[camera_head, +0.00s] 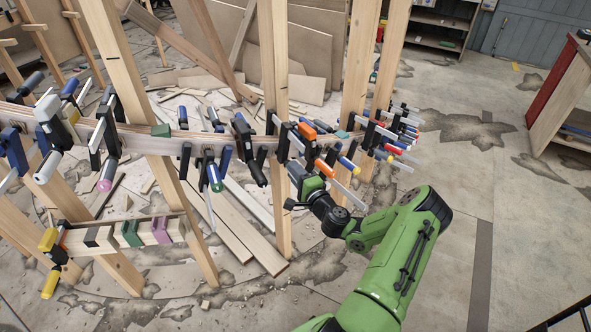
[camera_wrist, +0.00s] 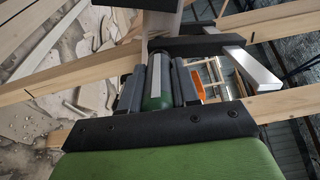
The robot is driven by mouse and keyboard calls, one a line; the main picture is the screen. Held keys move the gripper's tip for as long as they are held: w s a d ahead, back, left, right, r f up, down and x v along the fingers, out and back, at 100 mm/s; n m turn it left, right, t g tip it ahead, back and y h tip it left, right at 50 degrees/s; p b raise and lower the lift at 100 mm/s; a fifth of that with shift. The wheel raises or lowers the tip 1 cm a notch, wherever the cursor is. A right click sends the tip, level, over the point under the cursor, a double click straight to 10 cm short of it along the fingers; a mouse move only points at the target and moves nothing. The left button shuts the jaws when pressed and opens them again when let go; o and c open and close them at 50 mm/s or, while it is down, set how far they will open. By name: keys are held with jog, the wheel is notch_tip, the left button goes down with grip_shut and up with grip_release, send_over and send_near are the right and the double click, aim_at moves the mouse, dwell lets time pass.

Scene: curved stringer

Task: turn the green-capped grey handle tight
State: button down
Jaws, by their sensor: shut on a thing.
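The green-capped grey handle (camera_wrist: 157,92) shows in the wrist view between the two dark fingers of my gripper (camera_wrist: 160,78). My gripper is shut on it; the green end faces the palm. In the head view, my gripper (camera_head: 300,180) is at the curved row of clamps, just right of a wooden post, and largely hides the handle. A pale metal clamp bar (camera_wrist: 254,68) extends to the right of the handle in the wrist view. How tight the clamp sits cannot be told.
Many clamps line the curved stringer (camera_head: 148,144), with an orange-handled clamp (camera_head: 325,168) close right of my gripper. Upright wooden posts (camera_head: 274,120) stand close by. A short lower beam (camera_head: 100,238) carries clamps and coloured blocks at left. Floor at right is mostly open.

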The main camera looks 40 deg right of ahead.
jog(key=m+p, duration=0.2)
jog(key=m, duration=0.2)
jog(key=shift+m, duration=0.3)
jog(key=m+p, duration=0.1)
jog(key=m, duration=0.3)
jog(key=shift+m+p, duration=0.3)
jog(key=shift+p, duration=0.1)
jog(key=m+p, duration=0.1)
jog(key=m, duration=0.3)
jog(key=shift+f, duration=0.1)
jog(key=shift+a+m+p, duration=0.1)
jog(key=shift+m+p, duration=0.45)
jog(key=shift+m, duration=1.25)
jog(key=shift+f, duration=0.1)
jog(key=c, duration=0.8)
grip_release()
jog(key=shift+s, duration=0.1)
